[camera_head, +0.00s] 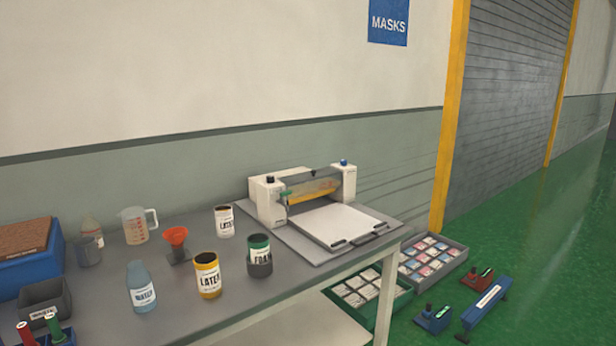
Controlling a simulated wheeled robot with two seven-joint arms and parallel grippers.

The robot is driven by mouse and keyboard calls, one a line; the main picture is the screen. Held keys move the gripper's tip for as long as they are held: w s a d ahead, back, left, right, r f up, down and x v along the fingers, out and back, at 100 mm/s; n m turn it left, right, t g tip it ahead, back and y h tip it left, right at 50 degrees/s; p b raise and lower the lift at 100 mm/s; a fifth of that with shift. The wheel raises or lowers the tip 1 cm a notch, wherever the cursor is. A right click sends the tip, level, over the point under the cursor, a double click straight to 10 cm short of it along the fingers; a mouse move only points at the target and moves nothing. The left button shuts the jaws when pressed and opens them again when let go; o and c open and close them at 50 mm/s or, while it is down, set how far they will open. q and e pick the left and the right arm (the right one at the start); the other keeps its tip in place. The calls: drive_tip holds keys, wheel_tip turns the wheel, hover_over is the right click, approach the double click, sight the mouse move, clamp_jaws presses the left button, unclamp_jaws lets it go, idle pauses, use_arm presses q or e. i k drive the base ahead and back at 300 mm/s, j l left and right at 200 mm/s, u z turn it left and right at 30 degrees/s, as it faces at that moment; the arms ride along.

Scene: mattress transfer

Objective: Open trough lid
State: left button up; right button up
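A white roller machine (303,193) stands at the right end of the grey table, against the wall. A see-through grey cover (312,178), perhaps the trough lid, lies across its top between the two end housings. It looks closed, with a yellow roller (312,192) below it. A small dark knob (313,171) shows on the cover's upper edge. A flat white bed (336,224) extends from the machine's front, with dark handles at its near edge. Neither of my grippers shows in the head view.
Cans labelled LATEX (208,274) and FOAM (260,256), a water bottle (142,287), a measuring jug (137,225) and an orange funnel (175,237) stand left of the machine on the table (240,310). Floor trays (434,258) and blue and red tools (484,310) lie at right.

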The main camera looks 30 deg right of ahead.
sight(295, 179)
drive_tip(key=i+l, duration=0.8)
drive_tip(key=l, duration=0.15)
